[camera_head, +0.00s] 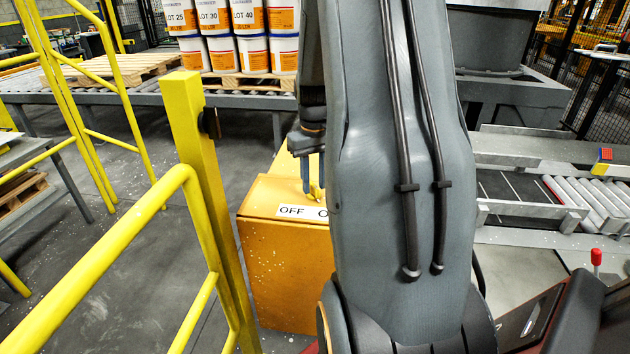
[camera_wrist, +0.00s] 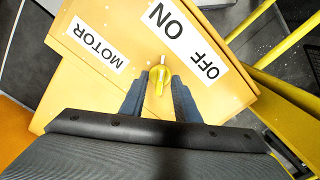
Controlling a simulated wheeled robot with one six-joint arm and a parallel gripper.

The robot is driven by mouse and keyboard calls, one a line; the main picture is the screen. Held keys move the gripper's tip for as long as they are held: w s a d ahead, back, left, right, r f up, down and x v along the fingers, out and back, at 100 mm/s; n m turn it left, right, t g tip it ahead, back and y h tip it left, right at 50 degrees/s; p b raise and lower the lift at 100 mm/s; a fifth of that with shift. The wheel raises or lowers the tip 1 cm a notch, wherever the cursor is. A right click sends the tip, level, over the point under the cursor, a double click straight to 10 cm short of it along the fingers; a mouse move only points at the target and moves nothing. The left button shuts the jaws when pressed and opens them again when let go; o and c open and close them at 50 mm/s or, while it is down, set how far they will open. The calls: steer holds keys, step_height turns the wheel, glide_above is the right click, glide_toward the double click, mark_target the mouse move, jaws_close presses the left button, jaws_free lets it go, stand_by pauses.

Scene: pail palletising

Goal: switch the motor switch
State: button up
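The motor switch is a small yellow knob (camera_wrist: 159,78) on top of an orange-yellow box (camera_head: 283,262). In the wrist view, a MOTOR label (camera_wrist: 96,45) and a white ON/OFF label (camera_wrist: 186,41) lie beside it. The knob's long side runs roughly up and down in that view; which label it is set to, I cannot tell. My gripper (camera_wrist: 158,82) is open, its two blue-grey fingers on either side of the knob with small gaps. In the head view, my gripper (camera_head: 313,172) points down at the box top, and my arm hides part of the label.
A yellow railing (camera_head: 185,150) stands close on the left of the box. Behind is a roller conveyor (camera_head: 120,98) with pails (camera_head: 240,40) on a pallet. Another roller conveyor (camera_head: 590,200) and a red-topped lever (camera_head: 596,258) are at the right.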

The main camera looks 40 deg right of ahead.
steer(key=shift+f, duration=0.4)
jaws_close()
steer(key=shift+m, duration=0.3)
steer(key=m, duration=0.2)
steer(key=shift+m, duration=0.4)
steer(key=m, duration=0.3)
steer(key=shift+w+a+m, duration=0.1)
steer(key=shift+m, duration=0.2)
steer(key=m, duration=0.6)
steer(key=shift+w+r+m, duration=0.1)
steer(key=shift+m, duration=0.5)
